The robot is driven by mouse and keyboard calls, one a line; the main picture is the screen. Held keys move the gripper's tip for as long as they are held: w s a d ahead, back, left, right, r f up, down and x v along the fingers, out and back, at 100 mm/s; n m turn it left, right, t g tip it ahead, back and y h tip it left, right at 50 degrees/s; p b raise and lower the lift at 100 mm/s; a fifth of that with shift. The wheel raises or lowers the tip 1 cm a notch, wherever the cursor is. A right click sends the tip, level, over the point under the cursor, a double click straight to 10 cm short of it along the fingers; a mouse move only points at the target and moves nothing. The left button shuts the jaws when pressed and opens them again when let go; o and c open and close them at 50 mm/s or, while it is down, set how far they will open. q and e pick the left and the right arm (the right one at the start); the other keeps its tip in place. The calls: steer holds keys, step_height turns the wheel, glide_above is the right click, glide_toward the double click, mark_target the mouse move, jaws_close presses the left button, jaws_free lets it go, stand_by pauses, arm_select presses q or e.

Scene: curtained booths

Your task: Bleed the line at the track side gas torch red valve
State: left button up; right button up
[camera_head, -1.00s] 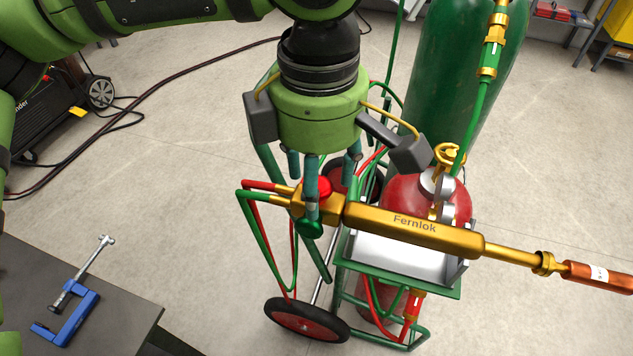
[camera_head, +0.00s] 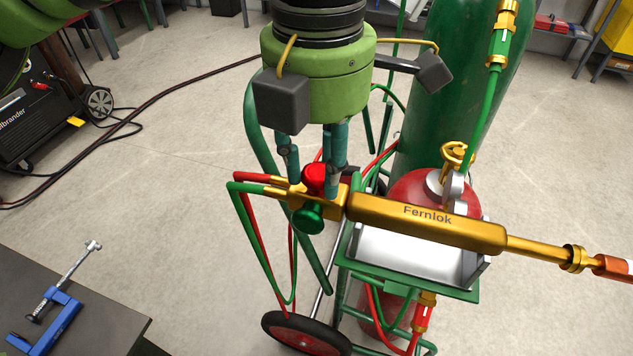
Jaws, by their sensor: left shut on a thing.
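The gold gas torch (camera_head: 430,222), marked "Fernlok", lies across the top of a green cart. At its left end are a red valve knob (camera_head: 314,178) and a green valve knob (camera_head: 307,217). My left gripper (camera_head: 313,183) points down from above, with its teal fingers on either side of the red knob, shut on it. The green knob sits just below and in front, clear of the fingers. Part of the red knob's far side is hidden. My right gripper is not in view.
Red and green hoses (camera_head: 250,230) loop from the torch's left end. A tall green cylinder (camera_head: 450,90) and a red cylinder (camera_head: 408,192) stand on the cart. A dark bench (camera_head: 105,315) with a blue clamp (camera_head: 50,325) is at lower left. Open floor lies between.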

arm_select(q)
steer(key=shift+f, duration=0.1)
steer(key=shift+f+n+b, duration=0.25)
steer(key=shift+n+b, duration=0.6)
steer(key=shift+n, duration=0.35)
steer(key=n+b, duration=0.1)
steer(key=n, duration=0.1)
steer(key=shift+r+n, duration=0.1)
steer(key=shift+n, duration=0.2)
steer(key=shift+r, duration=0.15)
stand_by(0.6)
